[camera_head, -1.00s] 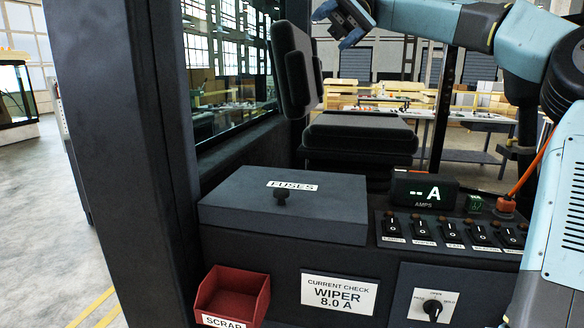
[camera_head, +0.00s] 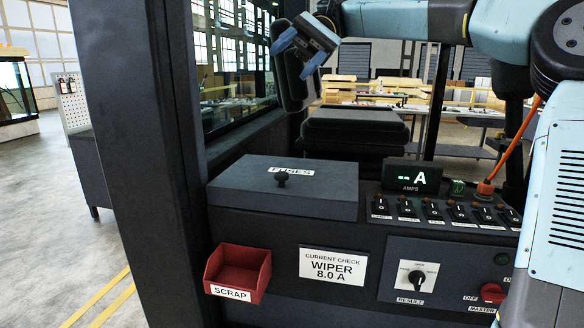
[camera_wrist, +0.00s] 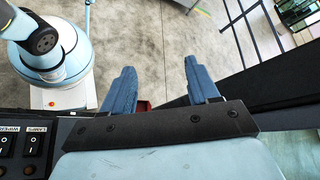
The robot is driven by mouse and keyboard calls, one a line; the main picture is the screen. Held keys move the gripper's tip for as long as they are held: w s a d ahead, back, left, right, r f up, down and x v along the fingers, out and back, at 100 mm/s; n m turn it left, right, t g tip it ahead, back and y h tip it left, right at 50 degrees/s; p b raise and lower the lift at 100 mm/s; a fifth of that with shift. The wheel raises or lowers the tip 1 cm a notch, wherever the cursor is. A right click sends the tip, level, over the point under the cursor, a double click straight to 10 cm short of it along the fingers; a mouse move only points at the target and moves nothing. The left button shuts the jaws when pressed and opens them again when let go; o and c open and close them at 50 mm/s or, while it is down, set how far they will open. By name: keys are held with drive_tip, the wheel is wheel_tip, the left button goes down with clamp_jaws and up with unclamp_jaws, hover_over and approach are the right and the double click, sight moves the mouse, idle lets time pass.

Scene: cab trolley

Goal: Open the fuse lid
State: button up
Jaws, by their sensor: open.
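The fuse lid (camera_head: 240,187) is a dark grey flat cover labelled FUSES, with a small black knob (camera_head: 281,178) on top. It lies shut on the console in the head view. My gripper (camera_head: 296,55) is above and behind the lid, in front of the seat back, and apart from the lid. Its two blue fingers are spread with nothing between them. In the wrist view the open fingers (camera_wrist: 160,85) point out over the floor, and the lid's knob cannot be seen there.
A red SCRAP bin (camera_head: 238,272) hangs on the console front. Rocker switches (camera_head: 432,209), an amps display (camera_head: 412,177) and a rotary knob (camera_head: 417,279) are to the right of the lid. A dark cab post (camera_head: 140,160) stands at left. The space above the lid is clear.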

drive_tip(key=s+a+f+m+t+h, duration=0.1)
drive_tip(key=a+f+t, duration=0.15)
drive_tip(key=f, duration=0.35)
drive_tip(key=s+a+f+m+t+h, duration=0.1)
drive_tip(key=a+f, duration=0.3)
drive_tip(key=f, duration=0.2)
drive_tip(key=d+f+m+t+h, duration=0.1)
drive_tip(key=d+f+t+h, duration=0.15)
drive_tip(key=f, duration=0.55)
drive_tip(key=s+d+f+t+h, duration=0.1)
drive_tip(key=s+d+f+t, duration=0.2)
drive_tip(key=d, duration=0.6)
drive_tip(key=s+d+f+t, duration=0.1)
drive_tip(key=s+d+t, duration=0.4)
drive_tip(key=d, duration=0.4)
drive_tip(key=s+d+f+t+h, duration=0.1)
drive_tip(key=s+d+f+t, duration=0.1)
drive_tip(key=s+d, duration=0.5)
wheel_tip(320, 180, up, 15)
drive_tip(key=n+g+y, duration=0.1)
drive_tip(key=n+y, duration=0.2)
drive_tip(key=n, duration=0.4)
hover_over(282, 174)
drive_tip(key=s+d, duration=0.3)
drive_tip(key=s, duration=0.2)
drive_tip(key=shift+h, duration=0.25)
drive_tip(key=x, duration=1.3)
drive_tip(key=shift+a+f, duration=0.1)
drive_tip(key=shift+f, duration=0.15)
drive_tip(key=shift+c, duration=0.3)
